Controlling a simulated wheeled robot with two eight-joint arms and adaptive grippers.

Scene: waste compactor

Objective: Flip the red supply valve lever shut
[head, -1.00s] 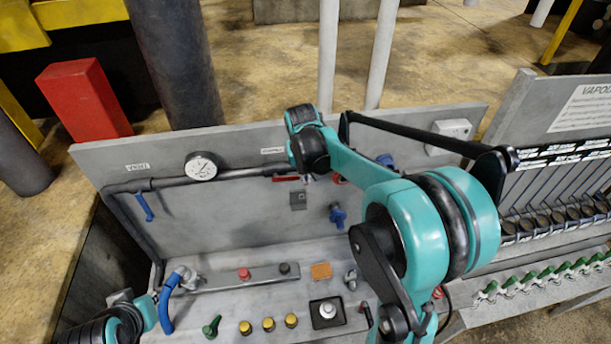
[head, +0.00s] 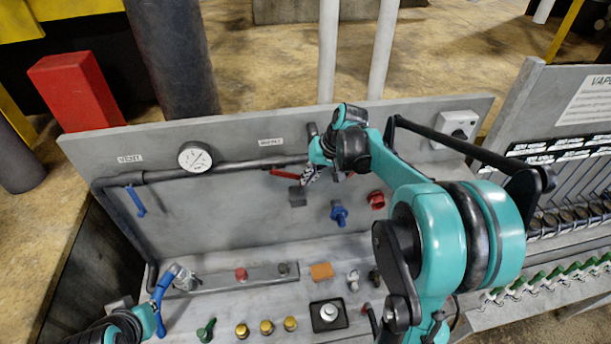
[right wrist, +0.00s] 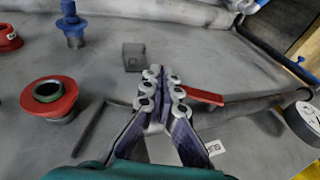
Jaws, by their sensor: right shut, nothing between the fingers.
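The red supply valve lever (head: 284,174) lies nearly level along the pipe on the back panel in the head view. In the right wrist view the red lever (right wrist: 200,96) extends right from beside the fingertips. My right gripper (head: 311,175) is at the lever's right end. It is shut and empty, its fingers together in the right wrist view (right wrist: 161,78). I cannot tell whether they touch the lever. The lever's pivot is hidden by the gripper. My left arm shows at the lower left of the head view; its jaws cannot be made out.
A grey block (head: 297,196), a blue valve (head: 339,214) and a red round knob (head: 376,200) sit just below and right of the lever. A gauge (head: 195,157) is on the left. The bench (head: 235,303) carries several buttons.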

